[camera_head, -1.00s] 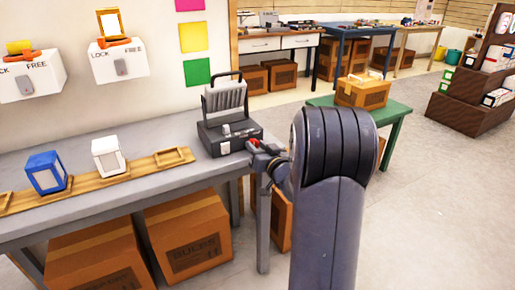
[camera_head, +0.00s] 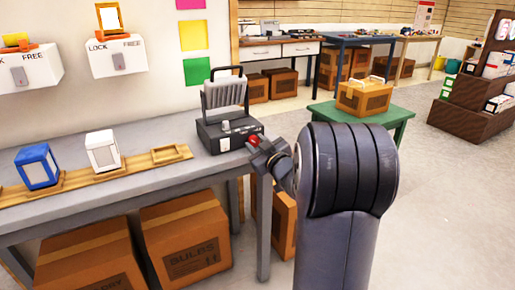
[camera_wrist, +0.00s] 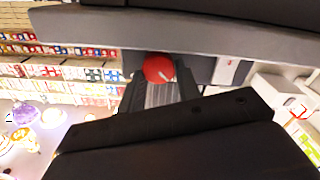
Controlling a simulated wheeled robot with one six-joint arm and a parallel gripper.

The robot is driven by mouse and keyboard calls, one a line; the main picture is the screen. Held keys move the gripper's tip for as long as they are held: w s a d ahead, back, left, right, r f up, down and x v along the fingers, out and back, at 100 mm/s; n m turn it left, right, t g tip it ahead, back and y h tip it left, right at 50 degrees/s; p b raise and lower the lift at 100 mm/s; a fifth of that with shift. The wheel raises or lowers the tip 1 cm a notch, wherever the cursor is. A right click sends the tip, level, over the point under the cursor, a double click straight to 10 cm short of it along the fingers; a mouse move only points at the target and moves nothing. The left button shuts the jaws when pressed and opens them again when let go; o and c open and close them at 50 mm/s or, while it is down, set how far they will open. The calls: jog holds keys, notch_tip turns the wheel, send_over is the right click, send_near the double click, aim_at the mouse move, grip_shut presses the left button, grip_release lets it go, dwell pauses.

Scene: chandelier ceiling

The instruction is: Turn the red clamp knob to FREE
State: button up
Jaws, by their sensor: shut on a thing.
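The red clamp knob (camera_head: 253,140) is on the right side of a black device (camera_head: 222,138) with a grey finned top and a handle, standing at the bench's right end. In the wrist view the round red knob (camera_wrist: 158,68) shows between my dark jaws, with a pale mark on its face. My gripper (camera_head: 260,147) reaches the knob from the right and is shut on it; in the wrist view my gripper (camera_wrist: 165,82) covers the knob's surroundings. No LOCK or FREE lettering can be read beside this knob.
White wall boxes (camera_head: 118,58) lettered LOCK and FREE hang above the grey bench (camera_head: 150,200). A blue-framed lantern (camera_head: 38,168) and a white one (camera_head: 102,151) stand on a wooden rail. A green table (camera_head: 385,112) with a carton stands behind my arm.

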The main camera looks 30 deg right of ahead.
dwell(0.3)
jog(key=o, duration=1)
jog(key=shift+s, duration=0.1)
jog(key=s+p, duration=0.1)
jog(key=s, duration=0.9)
jog(key=shift+s+d+p, duration=0.15)
jog(key=shift+s+p, duration=0.2)
jog(key=shift+p, duration=0.05)
jog(key=shift+w, duration=0.15)
jog(key=w+b, duration=0.1)
jog(key=w, duration=0.4)
jog(key=w+b, duration=0.1)
jog(key=w, duration=0.4)
jog(key=shift+w+a, duration=0.2)
jog(key=shift+w, duration=0.15)
jog(key=shift+s, duration=0.15)
